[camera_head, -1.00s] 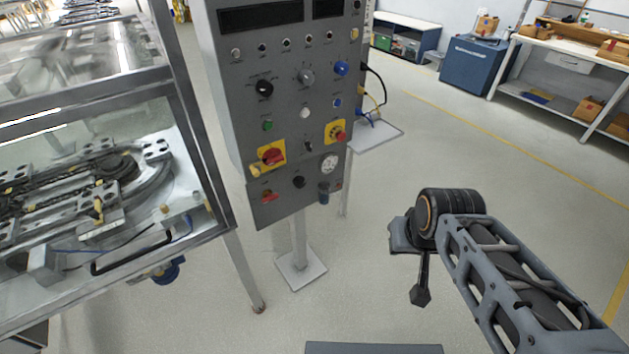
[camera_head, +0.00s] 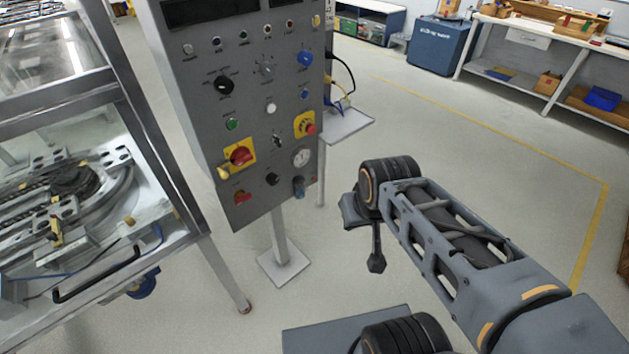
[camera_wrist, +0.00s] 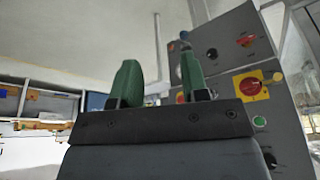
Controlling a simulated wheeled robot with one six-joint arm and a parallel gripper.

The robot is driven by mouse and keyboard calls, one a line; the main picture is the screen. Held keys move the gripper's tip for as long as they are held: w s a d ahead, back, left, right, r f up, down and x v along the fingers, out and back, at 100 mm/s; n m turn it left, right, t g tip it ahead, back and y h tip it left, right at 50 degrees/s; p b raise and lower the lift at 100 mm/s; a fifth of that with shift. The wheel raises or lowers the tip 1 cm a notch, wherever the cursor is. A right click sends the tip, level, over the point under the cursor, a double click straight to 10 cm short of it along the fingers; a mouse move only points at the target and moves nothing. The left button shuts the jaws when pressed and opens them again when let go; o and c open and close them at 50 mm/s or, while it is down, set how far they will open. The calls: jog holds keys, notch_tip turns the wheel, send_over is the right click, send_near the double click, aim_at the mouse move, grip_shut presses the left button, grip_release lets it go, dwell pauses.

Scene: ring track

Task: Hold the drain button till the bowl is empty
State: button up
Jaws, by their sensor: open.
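A grey control panel (camera_head: 235,95) stands on a post at centre-left. Its controls include a green button (camera_head: 232,124), a white button (camera_head: 271,108), a blue knob (camera_head: 305,58) and a red button on yellow (camera_head: 309,127). I cannot tell which is the drain button. A glass-sided machine with a curved track (camera_head: 120,180) stands left of it; I cannot make out a bowl. My gripper (camera_wrist: 160,82) is open and empty, with green fingers. The wrist picture is upside down; the panel's green button (camera_wrist: 259,121) lies right of the fingers there, apart from them.
A small shelf (camera_head: 345,125) with cables juts from the panel's right side. The machine's steel frame and black handle (camera_head: 97,274) are close on the left. A blue cabinet (camera_head: 440,45) and a workbench (camera_head: 545,48) stand far back. The floor between is clear.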

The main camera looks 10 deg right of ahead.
grip_shut()
dwell(1.5)
